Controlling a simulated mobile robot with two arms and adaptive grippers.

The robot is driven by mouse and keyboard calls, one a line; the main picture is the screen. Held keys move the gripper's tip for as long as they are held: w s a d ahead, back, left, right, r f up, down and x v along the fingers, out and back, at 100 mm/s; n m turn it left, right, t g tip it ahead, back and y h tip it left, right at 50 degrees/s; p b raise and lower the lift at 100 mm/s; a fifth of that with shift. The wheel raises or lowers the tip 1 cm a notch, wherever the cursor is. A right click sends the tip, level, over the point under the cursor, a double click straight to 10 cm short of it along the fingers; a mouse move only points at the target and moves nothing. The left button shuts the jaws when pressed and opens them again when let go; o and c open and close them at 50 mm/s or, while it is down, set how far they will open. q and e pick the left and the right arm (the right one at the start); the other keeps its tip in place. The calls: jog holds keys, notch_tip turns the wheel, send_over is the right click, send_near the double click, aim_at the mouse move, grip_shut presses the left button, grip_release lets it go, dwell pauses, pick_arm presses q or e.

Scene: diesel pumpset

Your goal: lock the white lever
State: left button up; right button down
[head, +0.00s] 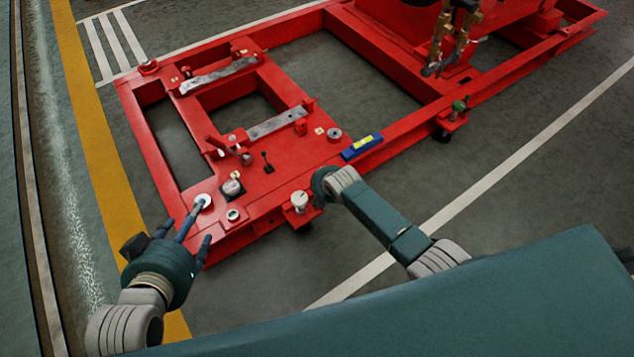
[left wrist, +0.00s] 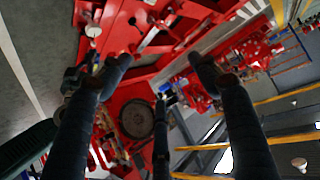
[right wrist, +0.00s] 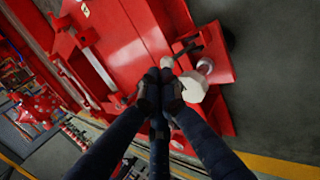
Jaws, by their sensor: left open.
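A white knob-like part (head: 299,199), which may be the white lever, stands at the near edge of the red frame. My right gripper (right wrist: 160,82) is beside it, mostly hidden behind its own wrist in the head view. In the right wrist view its fingers are close together. A white faceted part (right wrist: 193,87) lies right beside the fingertips, and a small white end (right wrist: 167,62) shows just beyond them. I cannot tell whether they touch. My left gripper (head: 190,225) is open and empty, with one finger in front of a white disc (head: 207,197) at the frame's left corner.
Hanging brass-coloured fittings (head: 445,35) are at the back. The floor right of the frame is clear.

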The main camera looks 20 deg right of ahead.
pick_arm(q)
jog(key=shift+s, duration=0.1)
dwell(0.3)
jog(key=s+a+f+g+y+p, duration=0.1)
jog(key=s+a+f+g+p, duration=0.2)
jog(key=s, duration=0.4)
jog(key=s+a+f+g+y+p, duration=0.15)
jog(key=s+g, duration=0.25)
jog(key=s, duration=0.4)
notch_tip(320, 180, down, 19)
jog(key=g+p, duration=0.1)
jog(key=p, duration=0.4)
jog(key=shift+s+d+r+h, duration=0.15)
jog(key=shift+s+d+h, duration=0.2)
jog(key=shift+d, duration=0.1)
pick_arm(e)
jog(key=w+a+r+v, duration=0.1)
jog(key=v, duration=1.2)
jog(key=shift+w+d+r, duration=0.15)
jog(key=shift+d+r, duration=0.05)
jog(key=shift+r, duration=0.3)
